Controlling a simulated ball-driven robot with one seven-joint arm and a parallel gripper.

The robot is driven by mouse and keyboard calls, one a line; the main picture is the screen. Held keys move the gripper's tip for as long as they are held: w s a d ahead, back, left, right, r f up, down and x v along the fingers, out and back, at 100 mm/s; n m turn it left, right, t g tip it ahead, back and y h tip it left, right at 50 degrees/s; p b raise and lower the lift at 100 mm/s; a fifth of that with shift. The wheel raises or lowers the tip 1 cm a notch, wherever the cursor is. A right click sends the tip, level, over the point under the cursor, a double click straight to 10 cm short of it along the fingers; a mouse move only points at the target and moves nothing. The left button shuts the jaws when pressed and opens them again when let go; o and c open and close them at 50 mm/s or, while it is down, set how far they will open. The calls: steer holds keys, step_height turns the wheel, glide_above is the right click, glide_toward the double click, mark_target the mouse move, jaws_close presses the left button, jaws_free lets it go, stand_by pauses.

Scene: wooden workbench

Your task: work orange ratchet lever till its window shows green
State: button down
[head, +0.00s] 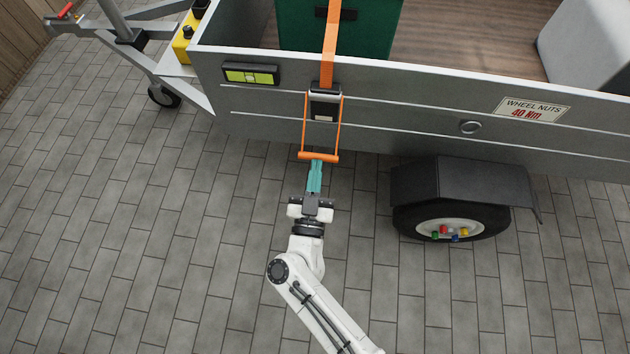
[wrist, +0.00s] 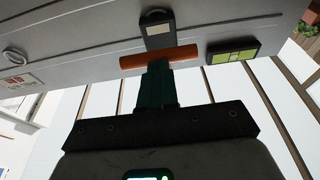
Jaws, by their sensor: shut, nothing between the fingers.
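The orange ratchet lever (head: 318,157) hangs down the trailer's grey side wall, its two thin arms ending in a crossbar. Its dark ratchet body (head: 324,105) sits on the orange strap (head: 329,50). A small pale window shows on the ratchet body in the wrist view (wrist: 157,30); I see no green in it. My gripper (head: 316,164) has teal fingers, shut and empty, with tips right at the crossbar from below. In the wrist view the tips (wrist: 157,68) meet the orange crossbar (wrist: 160,57); whether they touch it I cannot tell.
A yellow-green spirit level (head: 250,74) is fixed on the wall left of the ratchet. The strap runs over a green box (head: 375,25). A wheel under a dark mudguard (head: 455,182) stands to the right. The paving left of my arm is clear.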

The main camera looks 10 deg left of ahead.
steer(key=w+f+t+b, duration=0.3)
steer(key=w+f+b, duration=0.1)
steer(key=b, duration=0.7)
steer(key=shift+w+f, duration=0.3)
steer(key=shift+f, duration=0.05)
steer(key=shift+d, duration=0.1)
